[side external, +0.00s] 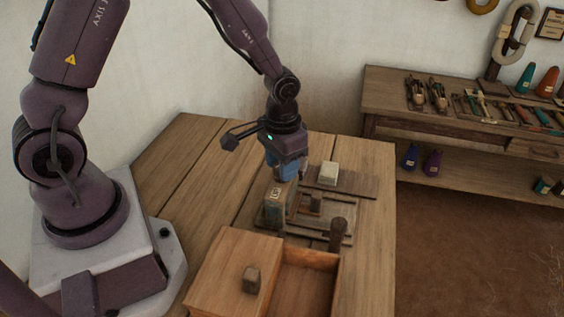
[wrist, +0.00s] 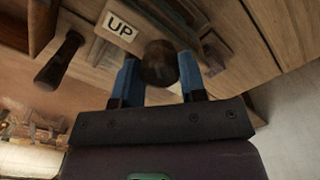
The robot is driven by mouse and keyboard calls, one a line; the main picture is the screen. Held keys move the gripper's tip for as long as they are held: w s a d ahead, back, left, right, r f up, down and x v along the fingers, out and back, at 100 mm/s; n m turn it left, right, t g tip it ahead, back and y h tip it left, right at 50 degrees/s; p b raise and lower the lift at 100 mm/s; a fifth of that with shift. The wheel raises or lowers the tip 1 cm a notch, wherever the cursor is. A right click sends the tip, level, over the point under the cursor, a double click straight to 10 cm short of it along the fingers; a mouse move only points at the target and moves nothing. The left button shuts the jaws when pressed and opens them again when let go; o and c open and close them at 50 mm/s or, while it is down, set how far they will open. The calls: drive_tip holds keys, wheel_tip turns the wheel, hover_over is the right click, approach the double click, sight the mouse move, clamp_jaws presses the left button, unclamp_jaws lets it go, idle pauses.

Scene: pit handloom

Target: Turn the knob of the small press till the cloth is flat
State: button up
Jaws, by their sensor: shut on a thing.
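The small press (side external: 279,204) stands on the wooden table, with a pale label reading "UP" (wrist: 120,27) on its side. Its dark round knob (wrist: 159,64) sits between the two blue fingers of my gripper (wrist: 160,78) in the wrist view. My gripper (side external: 285,172) points down over the top of the press in the side view and is shut on the knob. The fingers hide the knob in the side view. I cannot make out the cloth in either view.
A dark upright handle (side external: 337,234) stands right of the press; it also shows in the wrist view (wrist: 60,60). A wooden box (side external: 226,267) with a partly open top is in front. A pale block (side external: 329,173) sits on a board behind. A tool bench (side external: 384,86) stands at right.

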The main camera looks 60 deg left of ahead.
drive_tip(key=m, duration=0.3)
drive_tip(key=shift+m, duration=0.4)
drive_tip(key=o, duration=0.9)
wheel_tip(320, 180, up, 13)
